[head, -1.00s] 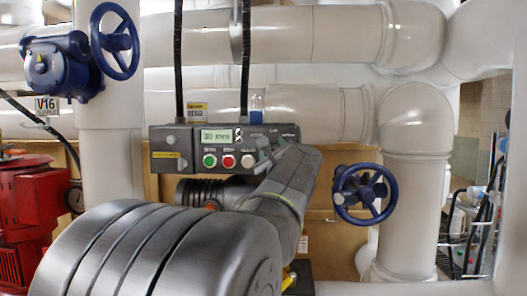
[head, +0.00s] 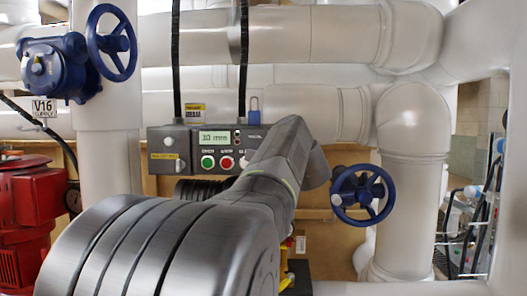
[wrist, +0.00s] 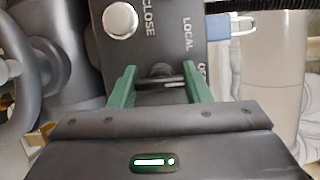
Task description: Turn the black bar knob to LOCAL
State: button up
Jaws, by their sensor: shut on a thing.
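The black bar knob (wrist: 160,70) shows in the wrist view on the dark control panel (wrist: 157,45), between the green fingers of my gripper (wrist: 161,77). My gripper is shut on the knob. The word LOCAL (wrist: 188,34) is printed sideways on the panel, up and right of the knob. Another label at the right finger is partly hidden. Which way the bar points I cannot tell. In the head view the control panel (head: 173,163) is at the centre, and my arm hides the knob and my gripper.
A green button (head: 208,162) and a red button (head: 227,162) sit under the panel's display (head: 214,141). A blue handwheel (head: 363,193) stands right of my arm. A blue valve (head: 55,68) is at upper left, above a red machine (head: 30,200). White pipes surround the panel.

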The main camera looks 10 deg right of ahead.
jog(key=n+g+p, duration=0.1)
jog(key=n, duration=0.1)
jog(key=n+g+p, duration=0.1)
jog(key=n, duration=0.2)
jog(key=shift+n+h, duration=0.3)
jog(key=shift+h, duration=0.1)
jog(key=n+g+h+p, duration=0.1)
jog(key=n+g+h, duration=0.1)
jog(key=n, duration=0.2)
jog(key=shift+f, duration=0.1)
dwell(0.5)
jog(key=o, duration=1)
jog(key=b+v, duration=0.2)
jog(key=v, duration=1.2)
jog(key=shift+w+a+b, duration=0.1)
jog(key=shift+a+b, duration=0.05)
jog(key=shift+b, duration=0.2)
